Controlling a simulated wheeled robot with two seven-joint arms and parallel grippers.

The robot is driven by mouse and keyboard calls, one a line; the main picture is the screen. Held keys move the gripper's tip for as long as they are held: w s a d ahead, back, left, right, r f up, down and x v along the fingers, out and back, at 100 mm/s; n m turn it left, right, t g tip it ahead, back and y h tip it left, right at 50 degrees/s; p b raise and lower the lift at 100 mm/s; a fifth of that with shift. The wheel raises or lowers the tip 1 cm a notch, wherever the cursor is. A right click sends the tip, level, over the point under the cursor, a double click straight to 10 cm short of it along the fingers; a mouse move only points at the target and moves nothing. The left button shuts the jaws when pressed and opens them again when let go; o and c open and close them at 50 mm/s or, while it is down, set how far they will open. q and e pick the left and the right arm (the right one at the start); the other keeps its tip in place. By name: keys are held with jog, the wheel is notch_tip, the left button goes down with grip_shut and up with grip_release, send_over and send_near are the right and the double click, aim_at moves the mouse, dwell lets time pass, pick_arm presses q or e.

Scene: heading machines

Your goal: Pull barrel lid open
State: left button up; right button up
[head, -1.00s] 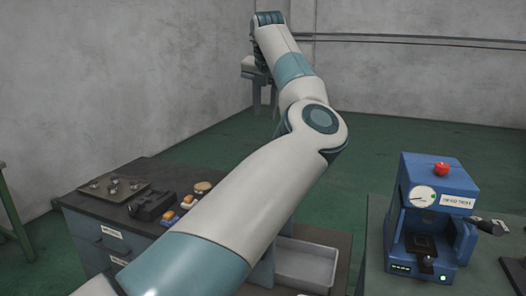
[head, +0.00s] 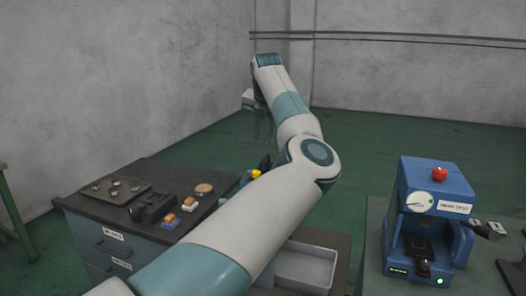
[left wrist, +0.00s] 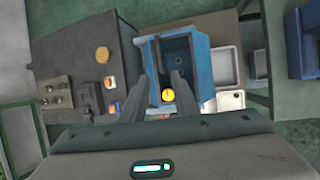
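A blue machine (left wrist: 200,70) with an open dark box-like cavity lies below my left gripper in the left wrist view. A round yellow part (left wrist: 167,94) shows at its near side, between the fingers; it also peeks out behind my arm in the head view (head: 257,173). I cannot tell which part is the barrel lid. My left gripper (left wrist: 158,82) is open and empty, its fingers spread above the machine; contact is not visible. In the head view the left gripper (head: 258,125) points down, high beyond the bench. My right gripper is not in view.
A dark workbench (head: 90,208) holds a tray of small parts (head: 115,190), a black fixture (head: 153,207) and small orange-and-white pieces (head: 188,204). A grey bin (head: 305,268) stands right of my arm. A blue press (head: 437,190) with a red knob stands at right.

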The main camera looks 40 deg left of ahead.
aim_at(263, 159)
pick_arm(q)
jog(key=p+x, duration=0.3)
jog(key=x, duration=0.5)
jog(key=shift+r, duration=0.1)
jog(key=shift+w+a+f, duration=0.15)
jog(key=shift+f, duration=0.4)
jog(key=shift+c, duration=0.7)
grip_shut()
